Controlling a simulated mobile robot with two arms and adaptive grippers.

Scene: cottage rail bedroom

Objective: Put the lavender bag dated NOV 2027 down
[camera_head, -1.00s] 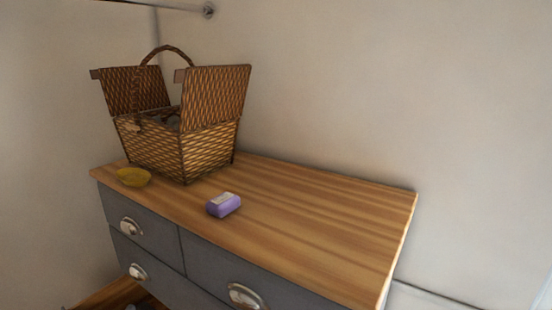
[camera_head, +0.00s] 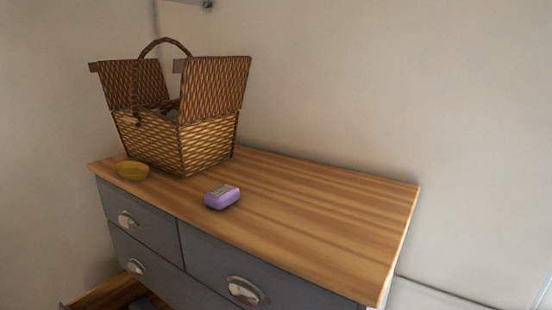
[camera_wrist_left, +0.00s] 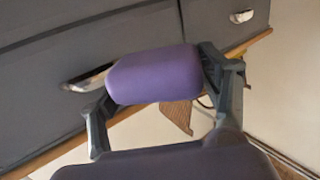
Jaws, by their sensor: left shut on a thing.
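In the left wrist view, my left gripper (camera_wrist_left: 158,84) is shut on a purple lavender bag (camera_wrist_left: 152,75), with one finger at each end of it. The held bag is in front of the grey drawer fronts; no label or date shows on its visible side. A second lavender bag (camera_head: 222,197), with a pale label on top, lies on the wooden top of the dresser (camera_head: 320,220) near its front edge. Its print is too small to read. My left gripper is outside the head view, and my right gripper is in neither view.
A wicker basket (camera_head: 175,142) with raised lids stands at the back left of the dresser top. A yellow bowl (camera_head: 132,171) sits at the front left corner. The right half of the top is clear. A low drawer (camera_head: 105,291) stands open at lower left.

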